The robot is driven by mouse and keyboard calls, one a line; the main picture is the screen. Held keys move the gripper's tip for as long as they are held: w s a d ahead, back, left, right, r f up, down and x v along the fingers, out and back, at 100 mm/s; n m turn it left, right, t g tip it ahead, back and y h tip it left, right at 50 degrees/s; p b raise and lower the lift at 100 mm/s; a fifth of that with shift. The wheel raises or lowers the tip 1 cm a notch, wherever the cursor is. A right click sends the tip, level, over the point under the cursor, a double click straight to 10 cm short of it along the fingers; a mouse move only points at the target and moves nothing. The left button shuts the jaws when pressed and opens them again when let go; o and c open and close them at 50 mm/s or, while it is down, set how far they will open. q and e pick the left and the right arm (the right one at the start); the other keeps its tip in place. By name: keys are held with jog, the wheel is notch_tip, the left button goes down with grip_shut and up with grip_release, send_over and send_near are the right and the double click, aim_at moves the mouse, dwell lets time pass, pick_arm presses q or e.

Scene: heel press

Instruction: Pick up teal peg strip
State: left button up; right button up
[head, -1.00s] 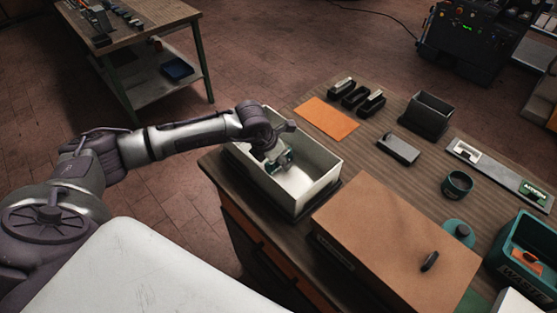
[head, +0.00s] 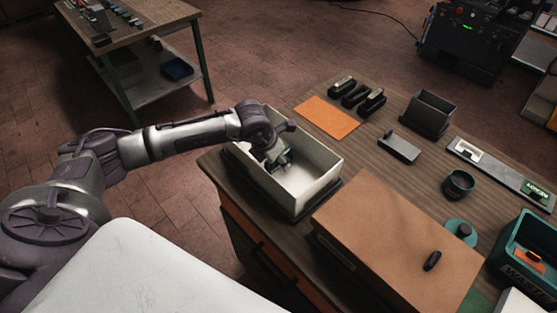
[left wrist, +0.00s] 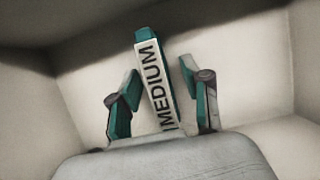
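The teal peg strip (left wrist: 157,85) shows in the left wrist view with a white label reading MEDIUM. It lies in the white bin (head: 318,178), whose pale inner walls surround it in the wrist view. My left gripper (left wrist: 158,80) is open, with one teal-padded finger on each side of the strip and a visible gap to each. In the head view my left gripper (head: 278,163) reaches down inside the bin. The strip cannot be made out there, and the bin wall and my wrist hide part of the inside. My right gripper is not in view.
A brown box lid (head: 390,235) with a black knob is close to the bin's right. An orange mat (head: 327,117), black blocks (head: 356,95), a dark holder (head: 427,114), a cup (head: 459,184) and a teal waste bin (head: 525,250) stand on the table. Bare wood lies between them.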

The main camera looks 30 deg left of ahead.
pick_arm(q)
grip_shut()
